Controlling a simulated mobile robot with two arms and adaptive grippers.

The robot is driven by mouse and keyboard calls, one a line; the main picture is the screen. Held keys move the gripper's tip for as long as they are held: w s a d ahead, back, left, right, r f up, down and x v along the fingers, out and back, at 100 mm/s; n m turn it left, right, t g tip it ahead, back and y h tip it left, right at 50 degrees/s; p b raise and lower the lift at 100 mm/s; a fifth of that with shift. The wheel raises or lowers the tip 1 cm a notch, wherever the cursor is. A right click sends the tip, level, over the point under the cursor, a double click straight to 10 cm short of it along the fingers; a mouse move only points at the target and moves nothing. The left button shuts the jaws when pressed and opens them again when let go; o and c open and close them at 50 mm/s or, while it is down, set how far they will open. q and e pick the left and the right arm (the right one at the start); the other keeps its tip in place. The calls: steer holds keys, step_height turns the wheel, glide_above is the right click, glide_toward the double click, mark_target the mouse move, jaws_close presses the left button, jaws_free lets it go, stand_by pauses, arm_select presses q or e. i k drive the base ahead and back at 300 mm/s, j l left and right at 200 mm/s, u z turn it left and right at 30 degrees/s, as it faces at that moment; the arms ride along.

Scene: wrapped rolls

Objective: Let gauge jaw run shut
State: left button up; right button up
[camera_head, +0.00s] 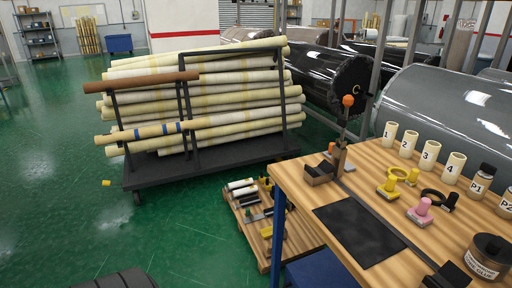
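On the wooden bench (292,184), what looks like the gauge stands at the far left corner. It has a dark block (318,174) and an upright lever with an orange knob (347,101). A thin dark rail (385,221) runs from it toward the near right, along a black mat (350,238). Another black block (447,276) sits at the rail's near end, cut by the bottom edge. Which block is the moving jaw, I cannot tell; the two blocks are far apart. Neither of my grippers is in view.
Several numbered cream tubes (429,154), a P1 jar (481,180), yellow (389,187) and pink (421,211) handled tools and a round tin (487,257) stand on the bench's right. A pallet (247,226) and a cart of long rolls (205,171) stand left. Green floor is open farther left.

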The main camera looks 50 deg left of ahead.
mark_target(248, 213)
steer(key=u, duration=1.6)
steer(key=i+j+z, duration=0.1)
steer(key=z, duration=0.35)
steer(key=i+j+z, duration=0.2)
steer(key=z, duration=0.25)
steer(key=i+j+z, duration=0.2)
steer(key=i+j, duration=0.15)
steer(key=j, duration=0.3)
steer(key=i+j+z, duration=0.1)
steer(key=j, duration=0.25)
steer(key=i+j+z, duration=0.1)
steer(key=i+j, duration=0.15)
steer(key=i+j+z, duration=0.1)
steer(key=j, duration=0.35)
steer(key=i+j+z, duration=0.1)
steer(key=j, duration=0.3)
steer(key=i, duration=0.1)
